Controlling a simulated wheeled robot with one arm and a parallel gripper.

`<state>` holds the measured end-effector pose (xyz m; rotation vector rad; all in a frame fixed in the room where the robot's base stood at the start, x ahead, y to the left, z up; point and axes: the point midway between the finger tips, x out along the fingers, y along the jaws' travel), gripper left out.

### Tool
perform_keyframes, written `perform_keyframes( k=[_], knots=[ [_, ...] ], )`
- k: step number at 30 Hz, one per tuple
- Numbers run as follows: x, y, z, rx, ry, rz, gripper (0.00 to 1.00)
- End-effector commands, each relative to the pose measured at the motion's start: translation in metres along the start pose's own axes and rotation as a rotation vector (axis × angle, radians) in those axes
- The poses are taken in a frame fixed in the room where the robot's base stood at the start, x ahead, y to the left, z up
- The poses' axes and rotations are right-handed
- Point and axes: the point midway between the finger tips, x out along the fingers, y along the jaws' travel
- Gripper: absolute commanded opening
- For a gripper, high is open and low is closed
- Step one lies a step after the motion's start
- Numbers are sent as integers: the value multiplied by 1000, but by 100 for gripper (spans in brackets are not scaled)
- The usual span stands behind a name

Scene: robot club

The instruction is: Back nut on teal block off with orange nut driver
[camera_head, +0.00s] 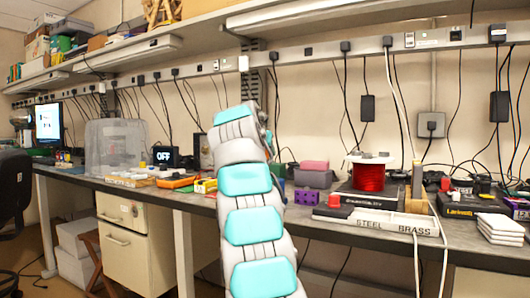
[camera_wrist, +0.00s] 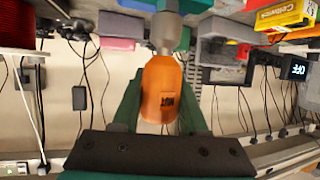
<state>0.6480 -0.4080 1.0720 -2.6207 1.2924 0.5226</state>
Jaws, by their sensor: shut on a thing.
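The orange nut driver (camera_wrist: 162,92) is between the two dark green fingers of my gripper (camera_wrist: 160,112), which is shut on its handle. Its metal shaft (camera_wrist: 165,32) points to the top of the wrist view. A teal piece (camera_wrist: 185,5), probably the teal block, shows at the top edge there, close to the shaft. The nut and the driver's tip cannot be made out, so I cannot tell whether they touch. In the head view my own arm hides the gripper, the driver and the teal block.
A purple block (camera_head: 306,196), grey box (camera_head: 313,179) and pink box (camera_head: 314,165) stand right of my arm. Further right are a red spool (camera_head: 369,174) and a tray marked STEEL and BRASS (camera_head: 375,221). A clear case (camera_head: 113,147) stands left. The bench is cluttered.

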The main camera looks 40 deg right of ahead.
Motion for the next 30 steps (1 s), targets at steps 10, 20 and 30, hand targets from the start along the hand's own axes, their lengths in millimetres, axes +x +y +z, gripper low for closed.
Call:
perform_keyframes(
  k=[10, 20, 30],
  knots=[
    [0, 0, 0, 0, 0, 0, 0],
    [2, 0, 6, 0, 0, 1, 0],
    [2, 0, 6, 0, 0, 0, 0]
  ],
)
